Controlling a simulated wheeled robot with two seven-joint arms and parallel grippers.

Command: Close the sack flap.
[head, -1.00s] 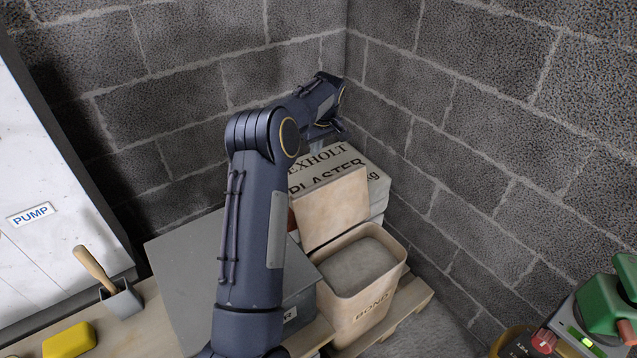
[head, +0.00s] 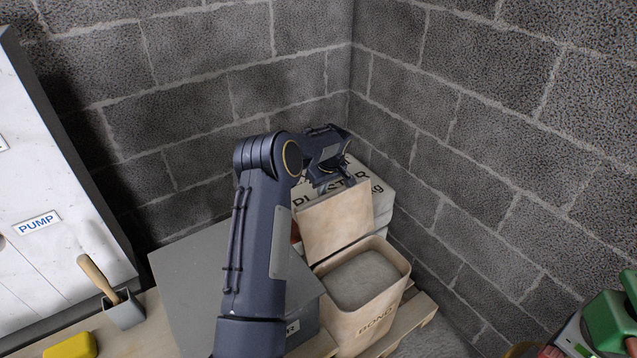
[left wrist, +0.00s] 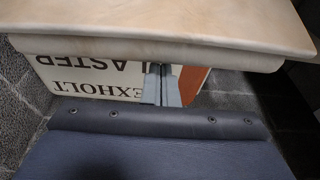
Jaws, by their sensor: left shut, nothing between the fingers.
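The open sack (head: 368,325), tan and lettered BOND, stands in the corner with grey material inside. Its flap (head: 336,222) stands up, leaning back from the rear of the mouth. My left gripper (head: 340,188) is at the flap's top edge, on the far side, with the fingers pointing down. In the left wrist view, the flap (left wrist: 170,22) fills the top of the picture. The shut, empty fingers (left wrist: 161,85) reach to its edge there; I cannot tell whether they touch it. My right gripper is not in view.
White plaster sacks (head: 379,190) are stacked behind the flap, close to the block walls (head: 440,110). A grey box (head: 190,285) stands left of the open sack. A pallet (head: 418,318) lies under the sacks. A green device (head: 608,320) is at lower right.

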